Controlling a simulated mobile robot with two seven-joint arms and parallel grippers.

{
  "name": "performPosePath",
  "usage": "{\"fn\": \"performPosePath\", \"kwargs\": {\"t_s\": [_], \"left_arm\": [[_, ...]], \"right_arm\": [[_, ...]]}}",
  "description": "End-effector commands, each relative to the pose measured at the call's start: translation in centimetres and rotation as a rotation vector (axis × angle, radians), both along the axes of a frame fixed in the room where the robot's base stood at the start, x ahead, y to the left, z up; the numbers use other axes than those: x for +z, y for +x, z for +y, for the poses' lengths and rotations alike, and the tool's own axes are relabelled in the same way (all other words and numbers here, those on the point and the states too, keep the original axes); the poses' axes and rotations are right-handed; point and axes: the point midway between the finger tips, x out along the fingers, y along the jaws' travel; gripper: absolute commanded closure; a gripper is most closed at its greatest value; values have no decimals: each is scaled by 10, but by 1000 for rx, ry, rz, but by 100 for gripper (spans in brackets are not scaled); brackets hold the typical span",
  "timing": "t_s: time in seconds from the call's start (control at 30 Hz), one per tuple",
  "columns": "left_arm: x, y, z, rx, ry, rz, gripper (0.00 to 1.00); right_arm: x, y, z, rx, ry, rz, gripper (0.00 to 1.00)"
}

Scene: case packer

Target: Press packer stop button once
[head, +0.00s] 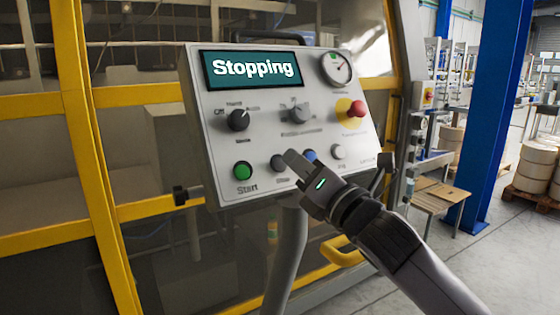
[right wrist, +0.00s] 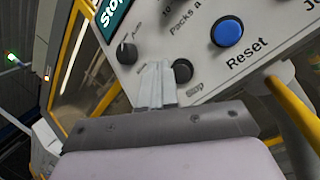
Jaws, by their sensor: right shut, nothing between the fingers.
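The grey packer control panel (head: 215,140) faces me, and its display (head: 253,69) reads "Stopping". The dark Stop button (head: 278,162) is in the lower row, right of the green Start button (head: 242,171). My right gripper (head: 289,156) is shut and empty, its tips just right of the Stop button. In the right wrist view, the shut fingers (right wrist: 155,84) point at the panel beside the Stop button (right wrist: 183,70). I cannot tell whether they touch the panel. My left gripper is not in view.
A red emergency button (head: 356,109) on yellow sits above right. Black knobs (head: 238,120) are higher up. A yellow-framed machine (head: 90,150) stands behind the panel. Open floor lies to the right.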

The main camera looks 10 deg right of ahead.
Motion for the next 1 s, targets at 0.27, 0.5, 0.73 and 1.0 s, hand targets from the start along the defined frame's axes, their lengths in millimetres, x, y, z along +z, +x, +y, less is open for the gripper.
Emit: {"fn": "performPosePath", "kwargs": {"t_s": [0.27, 0.5, 0.73, 1.0], "left_arm": [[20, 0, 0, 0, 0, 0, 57], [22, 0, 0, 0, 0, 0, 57], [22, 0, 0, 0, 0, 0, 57], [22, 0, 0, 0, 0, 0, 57]], "right_arm": [[17, -22, -9, -1, -2, -1, 100], [19, -30, -12, 0, 1, -1, 100], [19, -30, -12, 0, 1, -1, 100], [19, -30, -11, 0, 1, -1, 100]]}}
